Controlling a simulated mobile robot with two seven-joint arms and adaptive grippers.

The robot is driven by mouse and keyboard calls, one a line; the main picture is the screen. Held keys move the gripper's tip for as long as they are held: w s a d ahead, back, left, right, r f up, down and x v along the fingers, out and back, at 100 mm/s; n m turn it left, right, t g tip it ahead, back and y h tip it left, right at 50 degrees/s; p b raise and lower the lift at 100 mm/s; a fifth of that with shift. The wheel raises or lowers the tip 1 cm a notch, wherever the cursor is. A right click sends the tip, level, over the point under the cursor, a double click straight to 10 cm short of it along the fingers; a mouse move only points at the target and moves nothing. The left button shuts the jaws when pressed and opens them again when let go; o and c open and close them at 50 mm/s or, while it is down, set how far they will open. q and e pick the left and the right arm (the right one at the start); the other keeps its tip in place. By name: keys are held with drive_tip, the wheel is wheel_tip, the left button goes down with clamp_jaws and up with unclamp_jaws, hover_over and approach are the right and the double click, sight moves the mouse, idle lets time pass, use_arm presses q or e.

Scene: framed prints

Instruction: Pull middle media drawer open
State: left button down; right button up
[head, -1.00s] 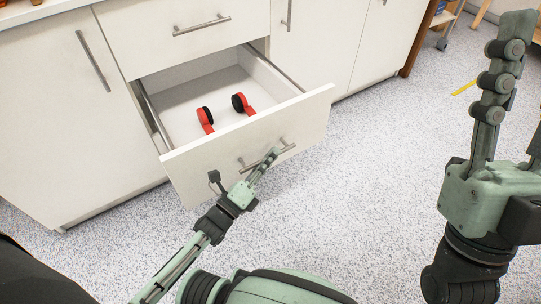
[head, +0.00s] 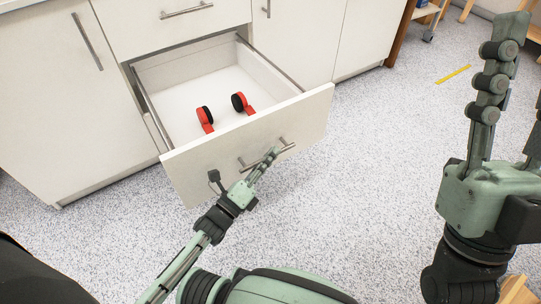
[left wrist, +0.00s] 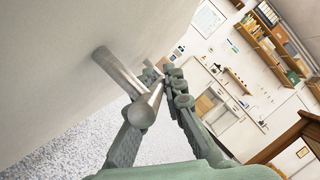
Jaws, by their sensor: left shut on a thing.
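The middle drawer (head: 250,134) is pulled well out of the white cabinet. Its inside shows, and it holds two red-and-black rolls, the left roll (head: 205,118) and the right roll (head: 241,103). My left gripper (head: 268,162) is at the drawer front, shut on the bar handle (head: 286,143). In the left wrist view the metal handle (left wrist: 146,106) lies between the fingers of my left gripper (left wrist: 160,90). My right gripper (head: 512,120) is raised at the right, fingers up and apart, empty and away from the drawer; part of it is cut off by the picture edge.
A closed drawer (head: 170,22) sits above the open one. Closed cabinet doors stand on both sides, the left door (head: 50,110) with a long handle. The speckled floor (head: 370,150) is clear to the right, with a yellow strip (head: 453,74) on it.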

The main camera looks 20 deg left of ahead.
idle(0.3)
use_arm(q)
drive_tip(key=c, duration=1.6)
unclamp_jaws()
drive_tip(key=shift+s, duration=0.15)
drive_tip(key=v, duration=0.7)
drive_tip(key=shift+s+a+f, duration=0.15)
